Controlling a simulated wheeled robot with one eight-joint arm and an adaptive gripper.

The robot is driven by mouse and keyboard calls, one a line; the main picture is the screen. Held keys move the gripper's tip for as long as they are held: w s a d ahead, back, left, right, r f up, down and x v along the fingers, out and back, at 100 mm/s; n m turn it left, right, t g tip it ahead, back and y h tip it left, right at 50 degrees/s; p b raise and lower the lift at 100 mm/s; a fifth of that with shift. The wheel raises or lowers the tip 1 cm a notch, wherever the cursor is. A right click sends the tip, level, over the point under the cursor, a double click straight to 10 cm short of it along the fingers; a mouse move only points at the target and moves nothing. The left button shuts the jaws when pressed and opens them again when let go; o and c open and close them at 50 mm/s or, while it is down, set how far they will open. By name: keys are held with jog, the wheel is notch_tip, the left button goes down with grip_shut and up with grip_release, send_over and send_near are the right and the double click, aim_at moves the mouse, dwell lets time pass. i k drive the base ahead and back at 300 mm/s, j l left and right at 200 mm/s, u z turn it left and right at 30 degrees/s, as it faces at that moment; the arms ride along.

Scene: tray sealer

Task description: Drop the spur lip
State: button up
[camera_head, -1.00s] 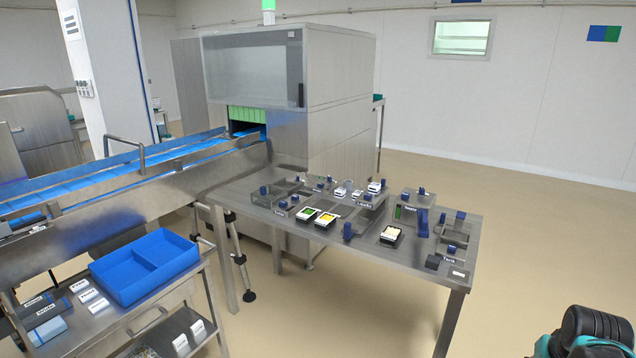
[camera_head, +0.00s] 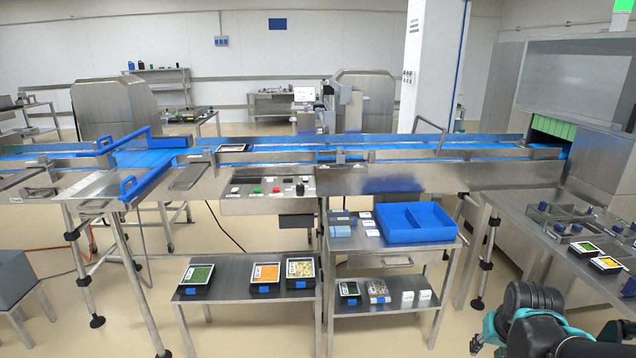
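At the left, a short spur (camera_head: 97,187) of bare metal comes off the near side of the long blue-belted conveyor (camera_head: 380,157). A blue handle-like piece (camera_head: 128,188) stands at the right edge of the spur. I cannot tell for certain which part is the lip or how it is set. My arm shows only as dark and teal links at the lower right, far from the spur. My gripper is not visible.
A low table (camera_head: 240,318) with several food trays stands before the conveyor. A cart (camera_head: 395,256) with a blue bin (camera_head: 416,222) stands right of it. A steel table (camera_head: 566,262) is at the right. A grey block (camera_head: 14,279) on a stand is at the lower left.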

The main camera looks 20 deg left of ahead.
aim_at(105, 204)
jog(key=i+j+u, duration=0.15)
jog(key=u, duration=1.85)
